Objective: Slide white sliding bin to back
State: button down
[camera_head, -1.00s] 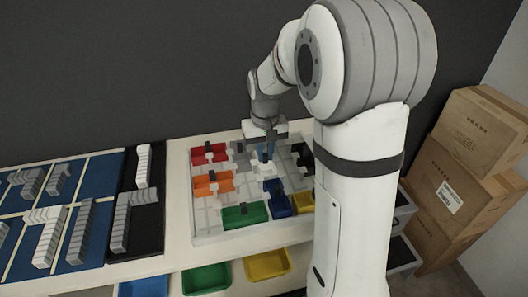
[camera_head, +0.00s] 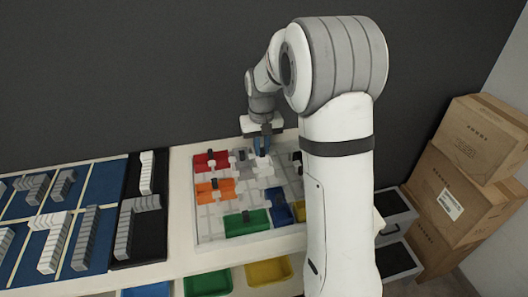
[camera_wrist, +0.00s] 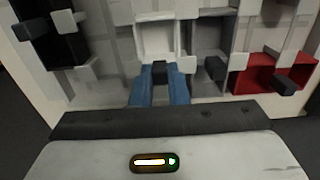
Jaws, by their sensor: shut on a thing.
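The white sliding bin (camera_wrist: 157,38) shows in the wrist view as a small open tray in the grid board, with a dark handle (camera_wrist: 160,67) on its near side. The blue fingers of my gripper (camera_wrist: 160,82) are shut on that handle. In the head view my gripper (camera_head: 262,146) points down near the back edge of the grid board (camera_head: 212,222). The white bin (camera_head: 263,168) is just in front of the fingers there and is hard to separate from the pale board.
In the wrist view a grey bin (camera_wrist: 208,42) is directly right, a red bin (camera_wrist: 268,73) farther right, a black bin (camera_wrist: 58,40) left. In the head view, orange (camera_head: 214,190), green (camera_head: 247,223) and blue (camera_head: 279,212) bins share the board. Cartons (camera_head: 465,165) stand right.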

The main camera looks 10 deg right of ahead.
aim_at(262, 148)
jog(key=shift+w+r, duration=0.15)
jog(key=shift+w, duration=0.05)
jog(key=c, duration=1.4)
grip_release()
notch_tip(262, 148, up, 7)
jog(key=shift+r, duration=0.3)
jog(key=s+t, duration=0.2)
jog(key=s, duration=2.5)
jog(key=shift+a+f+t, duration=0.15)
jog(key=shift+f+t, duration=0.1)
jog(key=shift+t, duration=0.05)
